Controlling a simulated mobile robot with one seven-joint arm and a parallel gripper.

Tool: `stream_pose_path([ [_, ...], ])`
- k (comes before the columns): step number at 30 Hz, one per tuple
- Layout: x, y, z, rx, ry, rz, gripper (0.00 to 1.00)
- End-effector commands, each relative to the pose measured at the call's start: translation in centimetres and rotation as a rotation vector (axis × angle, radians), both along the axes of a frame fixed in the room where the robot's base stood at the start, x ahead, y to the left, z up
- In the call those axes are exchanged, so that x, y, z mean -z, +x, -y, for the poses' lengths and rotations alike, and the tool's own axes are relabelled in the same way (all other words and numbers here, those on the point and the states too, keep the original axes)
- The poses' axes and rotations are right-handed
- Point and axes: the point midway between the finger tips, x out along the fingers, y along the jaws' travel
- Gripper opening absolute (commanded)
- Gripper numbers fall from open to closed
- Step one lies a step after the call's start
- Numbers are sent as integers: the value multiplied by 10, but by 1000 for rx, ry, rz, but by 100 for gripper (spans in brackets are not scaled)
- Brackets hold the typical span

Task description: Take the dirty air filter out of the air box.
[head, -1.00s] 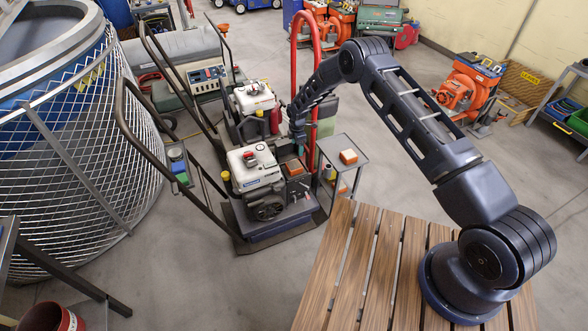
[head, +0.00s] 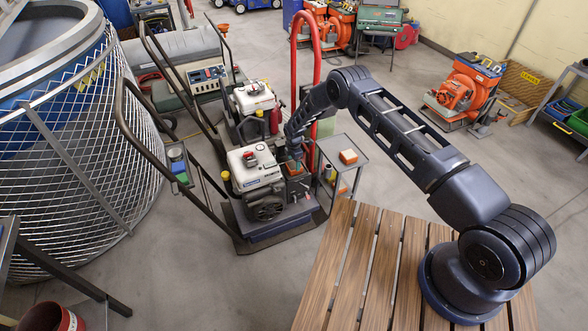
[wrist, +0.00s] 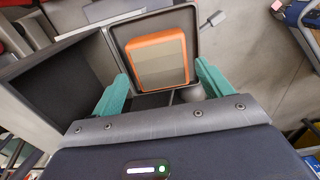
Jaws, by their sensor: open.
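The dirty air filter (wrist: 158,62) has an orange frame and a dull beige pleated face. It sits in the square, open dark air box (wrist: 197,35) in the wrist view. In the head view the air box (head: 298,190) is on the right side of the front engine, and its filter is largely hidden by my arm. My gripper (wrist: 163,73) is open and empty, its teal fingers on the left and right of the filter in the wrist view. I cannot tell how far above the filter the fingertips are.
A small grey stand (head: 345,147) to the right of the engine holds another orange-framed filter (head: 349,156). A white-topped engine (head: 255,168) and a red hose or handle (head: 293,60) stand close to my arm. The slatted wooden table (head: 350,260) is bare in front.

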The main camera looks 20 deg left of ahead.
Motion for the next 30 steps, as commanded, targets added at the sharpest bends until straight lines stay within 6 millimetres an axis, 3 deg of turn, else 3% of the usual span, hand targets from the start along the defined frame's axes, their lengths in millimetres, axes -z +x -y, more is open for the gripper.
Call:
stream_pose_path([
  [9, 38, 0, 0, 0, 0, 0, 78],
  [17, 40, 0, 0, 0, 1, 1, 78],
  [22, 40, 0, 0, 0, 1, 1, 45],
  [30, 40, 0, 0, 0, 1, 0, 44],
])
